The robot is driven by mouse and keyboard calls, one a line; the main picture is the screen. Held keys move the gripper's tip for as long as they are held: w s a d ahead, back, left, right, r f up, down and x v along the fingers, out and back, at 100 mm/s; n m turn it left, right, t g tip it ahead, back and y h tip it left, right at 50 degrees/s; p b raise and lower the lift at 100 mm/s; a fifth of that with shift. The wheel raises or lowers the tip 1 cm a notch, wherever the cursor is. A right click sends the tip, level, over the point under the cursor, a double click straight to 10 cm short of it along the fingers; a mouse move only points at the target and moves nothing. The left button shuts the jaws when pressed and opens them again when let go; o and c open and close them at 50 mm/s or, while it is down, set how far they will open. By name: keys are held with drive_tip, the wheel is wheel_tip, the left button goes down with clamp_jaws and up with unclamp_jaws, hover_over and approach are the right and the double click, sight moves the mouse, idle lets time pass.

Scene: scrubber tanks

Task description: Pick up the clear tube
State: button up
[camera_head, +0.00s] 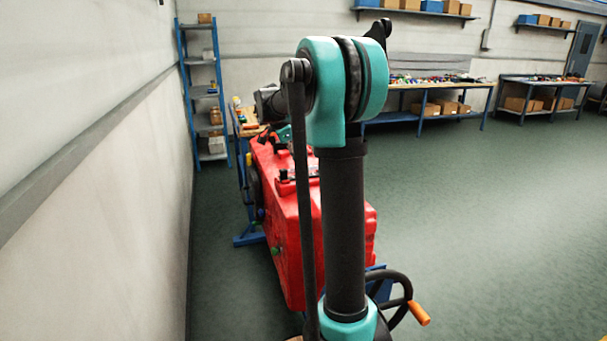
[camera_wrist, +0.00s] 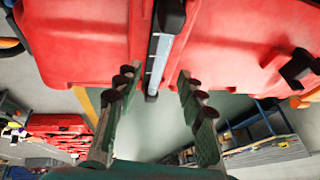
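The clear tube (camera_wrist: 158,57) shows in the wrist view as a narrow pale strip against the red tank (camera_wrist: 90,35), with black parts at its upper and lower ends. My gripper (camera_wrist: 157,84) is open, with one finger to each side of the tube's lower part. The fingers look apart from the tube, and nothing is held between them. In the head view the red tank (camera_head: 290,235) stands left of centre, partly behind my arm. I cannot make out the tube there, and my gripper is mostly hidden.
A wall runs along the left, with a blue shelf rack (camera_head: 187,95) behind the tank. An orange-handled wheel (camera_head: 400,300) stands at the tank's near right. Workbenches (camera_head: 425,88) line the back wall. The green floor (camera_head: 490,220) to the right is clear.

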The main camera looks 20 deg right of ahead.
drive_tip(key=shift+x, duration=2.35)
clamp_jaws()
